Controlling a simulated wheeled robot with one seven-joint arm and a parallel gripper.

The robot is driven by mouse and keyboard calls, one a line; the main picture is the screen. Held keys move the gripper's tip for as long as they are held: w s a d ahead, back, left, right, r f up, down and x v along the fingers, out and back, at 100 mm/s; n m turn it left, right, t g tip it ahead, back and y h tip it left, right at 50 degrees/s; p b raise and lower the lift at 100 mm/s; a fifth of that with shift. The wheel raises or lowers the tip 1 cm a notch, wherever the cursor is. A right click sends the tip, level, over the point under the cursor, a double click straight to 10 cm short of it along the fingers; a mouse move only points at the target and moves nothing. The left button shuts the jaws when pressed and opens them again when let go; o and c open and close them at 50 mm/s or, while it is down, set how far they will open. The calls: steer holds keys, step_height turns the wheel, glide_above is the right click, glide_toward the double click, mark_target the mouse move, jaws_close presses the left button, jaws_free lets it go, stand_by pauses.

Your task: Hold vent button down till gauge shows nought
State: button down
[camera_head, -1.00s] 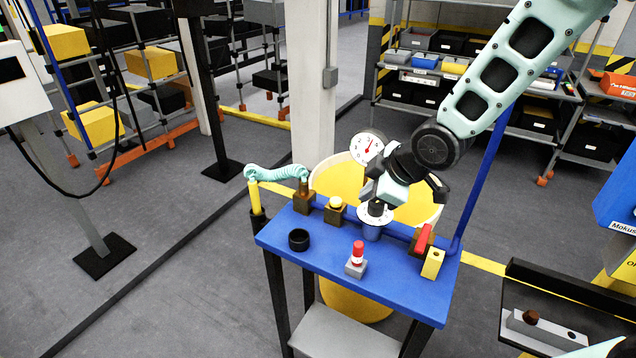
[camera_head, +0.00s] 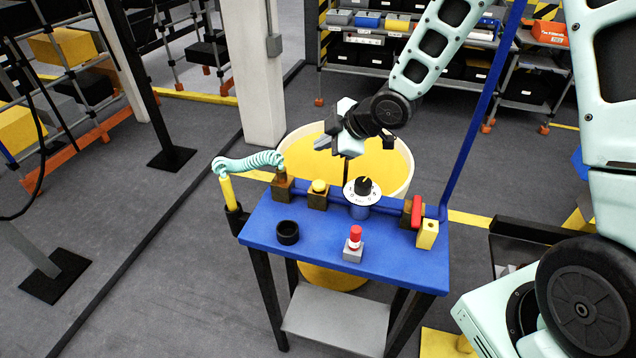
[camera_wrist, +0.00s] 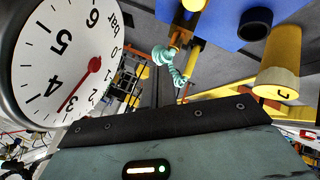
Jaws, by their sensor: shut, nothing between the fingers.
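The gauge (camera_wrist: 58,60) is large and close in the wrist view, a white dial marked in bar. Its red needle points close to 3. I cannot make out its dial in the head view. My gripper (camera_head: 346,147) is shut and empty, raised above the back of the blue bench, touching no button. A yellow round-topped button (camera_head: 319,186) sits on a brown block at the bench's back edge, below and left of my gripper. A red-capped part (camera_head: 354,240) stands on a grey block nearer the front. I cannot tell which is the vent button.
A black knob on a white scale (camera_head: 363,187) stands between them at the back. A black ring (camera_head: 288,232), coiled green hose (camera_head: 250,162), red lever (camera_head: 415,210) and yellow block (camera_head: 427,234) are around the blue bench (camera_head: 320,250). A yellow tank (camera_head: 375,165) stands behind.

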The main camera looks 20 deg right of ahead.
mark_target(323, 185)
steer(key=shift+f+b, duration=3.65)
steer(key=shift+f, duration=0.7)
steer(key=shift+f+b, duration=0.4)
steer(key=shift+f+b, duration=0.4)
steer(key=shift+f, duration=0.1)
stand_by(0.4)
stand_by(1.2)
steer(key=shift+r+p, duration=0.75)
steer(key=shift+r, duration=0.2)
steer(key=shift+r+p, duration=2.1)
steer(key=shift+r, duration=0.4)
